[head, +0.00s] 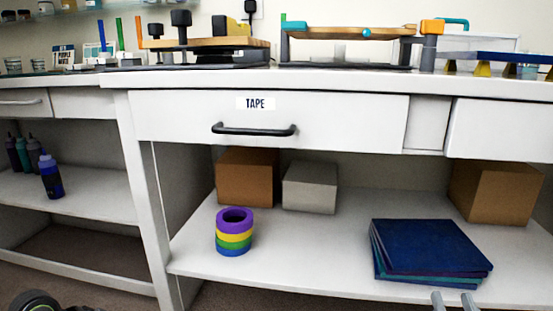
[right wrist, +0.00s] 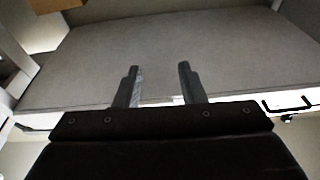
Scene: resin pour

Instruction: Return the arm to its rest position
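My right gripper (head: 453,301) shows only its two grey fingertips at the bottom edge of the head view, in front of the lower shelf and below the blue stack. In the right wrist view my right gripper (right wrist: 158,75) has its two fingers apart with nothing between them. A plain grey surface fills the view beyond the fingers. The rest of the right arm is out of the head view. My left gripper does not show in either view.
The workbench drawer labelled TAPE (head: 330,118) is shut. On the shelf (head: 330,240) below are stacked tape rolls (head: 234,222), a brown box (head: 247,178), a grey box (head: 310,188), another brown box (head: 492,190) and a blue stack (head: 430,246). Bottles (head: 51,177) stand at left.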

